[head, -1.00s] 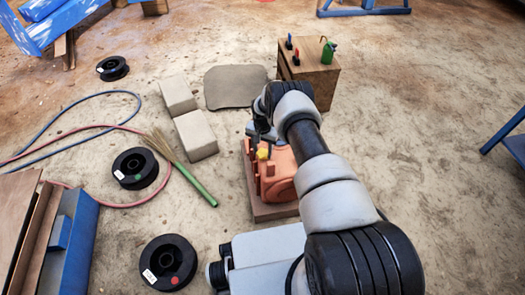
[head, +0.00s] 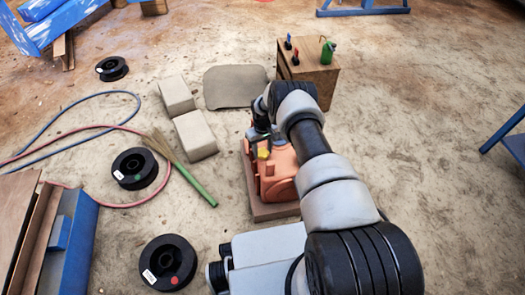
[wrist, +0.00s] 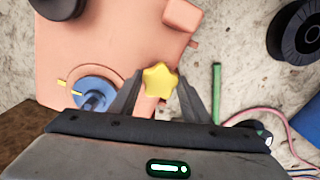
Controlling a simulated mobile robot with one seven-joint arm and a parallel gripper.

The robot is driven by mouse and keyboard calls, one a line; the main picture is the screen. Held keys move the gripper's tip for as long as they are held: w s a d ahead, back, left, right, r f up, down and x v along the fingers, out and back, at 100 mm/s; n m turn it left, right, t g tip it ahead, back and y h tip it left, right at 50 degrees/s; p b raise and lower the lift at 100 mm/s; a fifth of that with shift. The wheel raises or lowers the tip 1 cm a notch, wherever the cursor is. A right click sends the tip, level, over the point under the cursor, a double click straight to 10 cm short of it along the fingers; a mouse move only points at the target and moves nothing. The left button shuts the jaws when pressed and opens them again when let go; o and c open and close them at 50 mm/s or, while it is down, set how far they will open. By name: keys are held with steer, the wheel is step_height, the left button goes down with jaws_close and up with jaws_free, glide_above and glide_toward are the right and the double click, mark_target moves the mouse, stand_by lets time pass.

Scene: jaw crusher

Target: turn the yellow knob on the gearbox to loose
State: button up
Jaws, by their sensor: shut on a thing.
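The gearbox (head: 282,184) is a salmon-orange housing on a wooden base, in the middle of the head view. It fills much of the wrist view (wrist: 110,45). The yellow knob (wrist: 160,79) is star-shaped and sits between my fingers; it shows small in the head view (head: 263,153). My gripper (wrist: 162,76) is shut on the yellow knob, one finger at each side. A blue round part (wrist: 92,92) with a small yellow mark beside it lies left of the fingers. Any "loose" marking cannot be made out.
A wooden box (head: 310,72) with small coloured items stands behind the gearbox. Pale blocks (head: 195,135), a green-handled broom (head: 192,183) and black spools (head: 135,168) lie to the left, with hoses. The floor at right is mostly clear.

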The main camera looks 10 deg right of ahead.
mark_target(263, 153)
steer(key=shift+n, duration=0.6)
steer(key=o, duration=1)
steer(key=shift+o, duration=0.2)
step_height(263, 153, up, 17)
steer(key=p, duration=0.4)
steer(key=shift+r+p, duration=0.2)
steer(key=shift+p, duration=0.2)
